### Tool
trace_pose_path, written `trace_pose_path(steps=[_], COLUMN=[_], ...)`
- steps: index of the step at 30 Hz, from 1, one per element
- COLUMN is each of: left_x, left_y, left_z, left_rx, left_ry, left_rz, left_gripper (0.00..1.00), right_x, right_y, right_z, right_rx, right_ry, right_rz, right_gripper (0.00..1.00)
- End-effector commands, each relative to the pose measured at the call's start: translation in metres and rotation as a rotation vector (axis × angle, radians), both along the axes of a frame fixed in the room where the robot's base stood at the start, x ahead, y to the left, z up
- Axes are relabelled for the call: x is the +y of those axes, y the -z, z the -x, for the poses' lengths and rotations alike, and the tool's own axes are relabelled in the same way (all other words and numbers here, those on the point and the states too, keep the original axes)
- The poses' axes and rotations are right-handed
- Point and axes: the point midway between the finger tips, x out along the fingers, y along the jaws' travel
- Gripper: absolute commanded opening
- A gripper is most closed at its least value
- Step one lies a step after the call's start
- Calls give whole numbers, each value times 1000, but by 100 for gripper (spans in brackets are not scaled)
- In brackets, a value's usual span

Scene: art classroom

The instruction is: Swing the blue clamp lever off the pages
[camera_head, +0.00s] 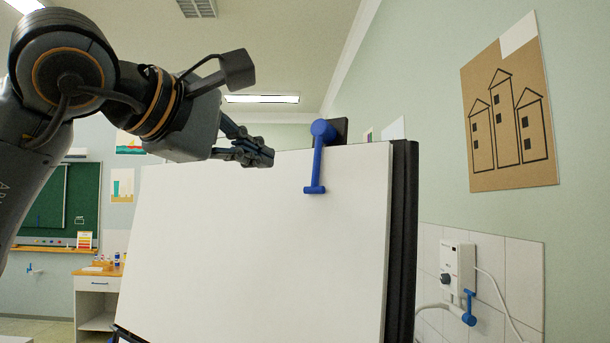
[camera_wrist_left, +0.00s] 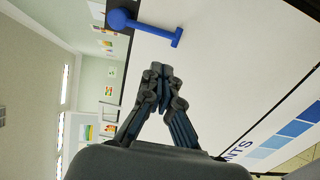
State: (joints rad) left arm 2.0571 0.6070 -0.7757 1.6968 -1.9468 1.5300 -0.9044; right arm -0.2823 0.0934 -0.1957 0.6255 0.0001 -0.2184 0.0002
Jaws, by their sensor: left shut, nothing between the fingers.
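The blue clamp lever (camera_head: 318,160) hangs from a dark clamp block (camera_head: 341,130) at the top edge of the white pages (camera_head: 260,240) on the flip chart. Its arm points down over the pages, with a short crossbar at the lower end. It also shows in the left wrist view (camera_wrist_left: 148,27), beyond the fingertips. My left gripper (camera_head: 268,156) is shut and empty, to the left of the lever and apart from it, near the top of the pages. Its fingertips show in the left wrist view (camera_wrist_left: 161,72). My right gripper is in neither view.
A wall unit (camera_head: 457,262) with a hose and another blue handle (camera_head: 469,308) is at the lower right. A cardboard picture (camera_head: 508,105) hangs on the right wall. A cabinet (camera_head: 97,297) and green chalkboard (camera_head: 60,205) stand far back left. Free air separates gripper and lever.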

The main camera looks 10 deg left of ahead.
Motion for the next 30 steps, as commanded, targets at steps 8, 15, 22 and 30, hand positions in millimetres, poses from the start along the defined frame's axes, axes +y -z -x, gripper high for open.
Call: trace_pose_path(steps=[8, 15, 22, 30], left_x=[-26, -39, -42, -42], left_y=[10, 18, 20, 22], left_z=[-57, -88, -95, -95], left_rx=[6, 3, 1, 3], left_ry=[1, 3, 1, 2], left_rz=[-1, -1, 0, -1], left_gripper=[0, 0, 0, 0], right_x=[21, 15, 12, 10], right_y=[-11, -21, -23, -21], right_z=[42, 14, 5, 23], right_rx=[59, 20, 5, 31], right_ry=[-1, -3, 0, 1], right_rz=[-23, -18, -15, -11], right_gripper=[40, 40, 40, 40])
